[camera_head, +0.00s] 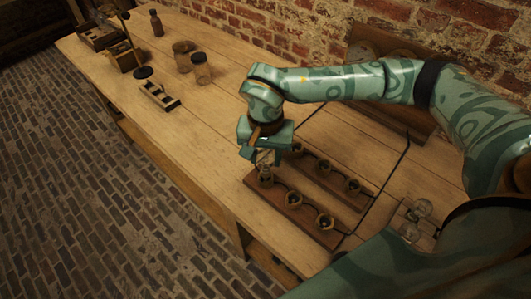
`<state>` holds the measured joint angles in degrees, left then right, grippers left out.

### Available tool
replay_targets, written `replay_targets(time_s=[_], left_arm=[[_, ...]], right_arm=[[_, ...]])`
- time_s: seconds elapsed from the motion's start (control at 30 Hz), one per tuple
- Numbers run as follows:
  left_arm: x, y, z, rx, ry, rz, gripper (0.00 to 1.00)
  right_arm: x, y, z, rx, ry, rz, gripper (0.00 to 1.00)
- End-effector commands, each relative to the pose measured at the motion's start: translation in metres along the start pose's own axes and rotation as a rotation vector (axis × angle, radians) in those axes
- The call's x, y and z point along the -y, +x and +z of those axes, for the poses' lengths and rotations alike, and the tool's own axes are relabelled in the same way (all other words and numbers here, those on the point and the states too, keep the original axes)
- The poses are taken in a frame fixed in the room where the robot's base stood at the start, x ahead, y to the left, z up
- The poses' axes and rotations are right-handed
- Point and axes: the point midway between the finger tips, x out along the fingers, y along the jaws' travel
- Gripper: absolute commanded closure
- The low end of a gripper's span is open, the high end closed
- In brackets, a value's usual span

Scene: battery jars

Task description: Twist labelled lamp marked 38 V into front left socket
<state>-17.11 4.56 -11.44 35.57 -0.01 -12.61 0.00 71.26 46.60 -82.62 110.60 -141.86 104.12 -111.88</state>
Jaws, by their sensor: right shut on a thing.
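My right gripper (265,156) is above the left end of the front socket board (305,222). It is shut on a small clear glass lamp (265,160), mostly hidden between the fingers. The lamp is directly over or in the front left socket (265,181); I cannot tell whether its base is seated. The 38 V marking cannot be read. More dark round sockets (293,199) run along the same board to the right. My left gripper is not in view.
A second socket board (335,187) lies just behind. Glass lamps (420,208) stand in a holder at the right. A black cable (385,180) runs past the boards' right ends. Jars (201,70) and a slotted wooden block (158,96) stand left. The table (205,135) is clear between.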

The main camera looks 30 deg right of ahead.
Motion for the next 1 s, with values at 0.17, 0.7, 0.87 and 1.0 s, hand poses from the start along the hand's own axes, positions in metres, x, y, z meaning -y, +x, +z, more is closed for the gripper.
replay_targets(time_s=[0.17, 0.7, 0.87, 1.0], left_arm=[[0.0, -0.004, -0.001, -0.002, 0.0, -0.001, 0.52], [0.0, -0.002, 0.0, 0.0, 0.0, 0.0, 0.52], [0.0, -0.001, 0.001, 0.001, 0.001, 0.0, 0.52], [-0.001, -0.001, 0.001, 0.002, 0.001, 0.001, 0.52]], right_arm=[[0.0, -0.001, 0.001, 0.0, 0.001, 0.0, 0.87], [0.0, 0.006, 0.001, 0.0, -0.001, 0.0, 0.87], [0.0, 0.009, 0.001, 0.001, -0.001, 0.001, 0.87], [0.0, 0.011, 0.001, 0.0, -0.001, 0.0, 0.87]])
